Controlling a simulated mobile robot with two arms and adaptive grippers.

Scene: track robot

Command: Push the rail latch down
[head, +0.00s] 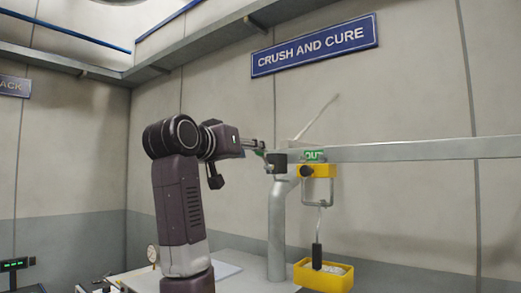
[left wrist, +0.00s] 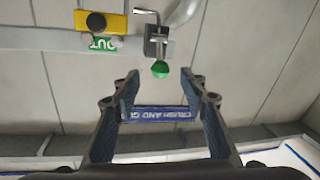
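The rail latch (head: 279,163) is a dark block at the left end of the grey rail, beside the top of the post. In the left wrist view, which is upside down, the latch (left wrist: 156,40) has a short grey lever ending in a round green knob (left wrist: 161,69). My left gripper (head: 262,151) reaches toward the latch from the left. In the left wrist view the left gripper (left wrist: 161,77) is open, fingers wide apart, with the green knob between or just beyond the fingertips; contact cannot be told. My right gripper is not in view.
A yellow trolley (head: 317,171) hangs on the rail (head: 400,151) beside a green OUT sign (head: 314,155), with a yellow bin (head: 323,276) below it. A thin pale rod (head: 318,117) slants up behind the rail. The grey post (head: 277,235) stands below the latch.

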